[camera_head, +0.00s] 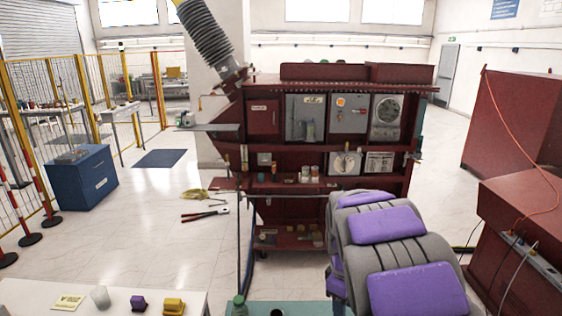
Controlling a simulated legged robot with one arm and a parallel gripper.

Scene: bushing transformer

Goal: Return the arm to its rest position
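My arm (402,238), grey with purple panels, rises from the bottom edge right of centre. Its links reach forward in front of the lower right part of the dark red transformer cabinet (262,170). My gripper does not show; only arm links are visible. The cabinet carries grey boxes and a round gauge, and a grey ribbed bushing (205,35) leans at its top left.
A white table (30,292) with small items is at bottom left. Pliers (205,214) lie on the open floor. A blue cabinet (82,180) and yellow fence (158,90) stand left. Red cabinets (515,130) with cables stand close on the right.

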